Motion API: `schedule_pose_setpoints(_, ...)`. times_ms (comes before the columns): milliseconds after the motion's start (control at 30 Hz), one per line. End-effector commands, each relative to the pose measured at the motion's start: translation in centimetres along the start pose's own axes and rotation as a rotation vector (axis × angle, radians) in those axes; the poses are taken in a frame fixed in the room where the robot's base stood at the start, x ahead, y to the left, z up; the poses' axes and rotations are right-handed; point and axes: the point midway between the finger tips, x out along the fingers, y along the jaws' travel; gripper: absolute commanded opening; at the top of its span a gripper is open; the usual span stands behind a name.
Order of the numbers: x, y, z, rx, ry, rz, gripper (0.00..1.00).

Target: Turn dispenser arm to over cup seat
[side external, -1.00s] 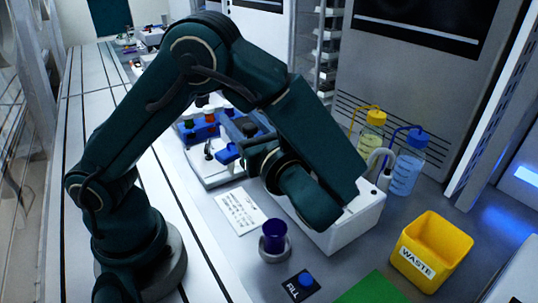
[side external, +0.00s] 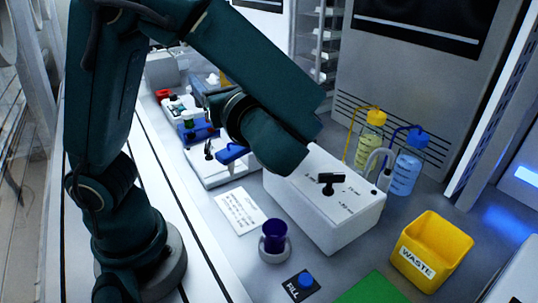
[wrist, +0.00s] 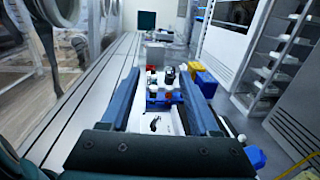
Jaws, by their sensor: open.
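A white dispenser box (side external: 322,218) stands at the centre right in the side external view. A pale curved spout (side external: 379,158) rises at its back right corner, away from the cup. A black knob with a bar handle (side external: 328,184) sits on its top beside volume marks. A dark blue cup (side external: 275,232) stands upright in a round grey seat (side external: 274,256) in front of the box. My gripper is raised to the left of the box, its fingers mostly hidden by my wrist there. In the wrist view my gripper (wrist: 159,76) is open, with nothing held between its fingers.
A FILL pad with a blue button (side external: 305,281), a green mat (side external: 374,290) and a yellow WASTE bin (side external: 434,252) lie at the front. Yellow-capped (side external: 369,138) and blue-capped (side external: 406,168) bottles stand behind the box. A white card (side external: 240,211) lies left of it.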

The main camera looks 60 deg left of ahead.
Motion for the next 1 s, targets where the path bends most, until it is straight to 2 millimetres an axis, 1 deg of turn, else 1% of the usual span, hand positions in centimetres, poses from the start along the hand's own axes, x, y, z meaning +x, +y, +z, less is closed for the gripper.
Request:
schedule_pose_setpoints(33, 0.6, 0.6, 0.5, -0.004, 0.002, 0.001, 0.62)
schedule_pose_setpoints(200, 2.2, 2.1, 1.8, -0.004, 0.002, 0.002, 0.62)
schedule_pose_setpoints(500, 4.4, 4.2, 3.7, -0.002, 0.002, 0.001, 0.62)
schedule_pose_setpoints(700, 5.1, 4.8, 4.2, -0.001, 0.000, 0.001, 0.62)
schedule_pose_setpoints(1000, 5.2, 4.9, 4.3, 0.001, -0.001, 0.000, 0.62)
